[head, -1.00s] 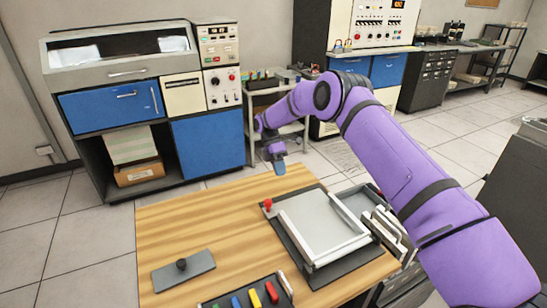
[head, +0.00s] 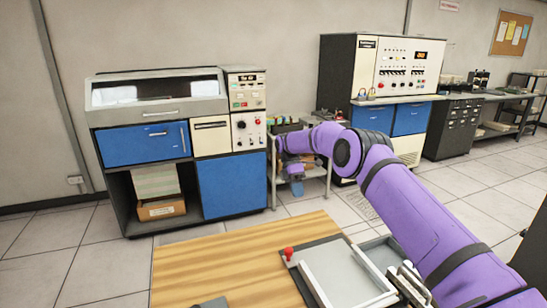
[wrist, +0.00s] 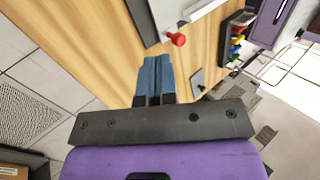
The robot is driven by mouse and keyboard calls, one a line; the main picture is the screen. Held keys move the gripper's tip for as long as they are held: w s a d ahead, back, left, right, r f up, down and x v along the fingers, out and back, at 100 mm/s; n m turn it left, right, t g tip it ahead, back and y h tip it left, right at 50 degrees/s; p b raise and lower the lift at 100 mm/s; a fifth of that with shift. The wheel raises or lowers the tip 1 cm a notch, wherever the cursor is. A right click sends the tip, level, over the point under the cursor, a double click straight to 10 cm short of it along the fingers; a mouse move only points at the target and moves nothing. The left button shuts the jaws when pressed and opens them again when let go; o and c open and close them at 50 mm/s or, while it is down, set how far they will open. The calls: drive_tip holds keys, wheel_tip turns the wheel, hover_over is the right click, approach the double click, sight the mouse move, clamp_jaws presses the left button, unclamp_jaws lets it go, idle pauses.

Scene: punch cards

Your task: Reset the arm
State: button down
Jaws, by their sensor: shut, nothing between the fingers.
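My purple arm (head: 420,215) reaches from the lower right toward the far side of the wooden table. My gripper (head: 297,188) hangs at the arm's end, beyond the table's far edge and in front of a small cart. In the wrist view my gripper (wrist: 154,62) shows its two blue fingers side by side, shut and empty. It points toward the table edge, near a red knob (wrist: 177,40).
The wooden table (head: 215,265) carries a grey tray device (head: 345,275) with a red knob (head: 288,253). A cabinet machine (head: 232,185) stands at the back left, with a paper box (head: 160,209) below. A console (head: 395,70) stands behind the arm. Tiled floor lies open on the left.

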drive_tip(key=s+d+r+m+t+y, duration=0.1)
drive_tip(key=s+d+r+m+t, duration=0.15)
drive_tip(key=s+r, duration=0.75)
drive_tip(key=s+d+r+m+t, duration=0.15)
drive_tip(key=d+r+m, duration=0.25)
drive_tip(key=r, duration=1.4)
drive_tip(key=s+d+r+m+t, duration=0.2)
drive_tip(key=s+d+r+m, duration=0.15)
drive_tip(key=s+r, duration=0.35)
drive_tip(key=s+d+r+m+t, duration=0.2)
drive_tip(key=s+d+m, duration=0.15)
drive_tip(key=s, duration=0.75)
drive_tip(key=s+d+f+m+t, duration=0.2)
drive_tip(key=s+m, duration=0.1)
drive_tip(key=s, duration=0.8)
drive_tip(key=s+d+f+m+t+y, duration=0.1)
drive_tip(key=s+d+f+m+t, duration=0.1)
drive_tip(key=s, duration=1)
drive_tip(key=shift+d+f+m, duration=0.45)
drive_tip(key=shift+f+m, duration=0.3)
drive_tip(key=shift+m, duration=0.3)
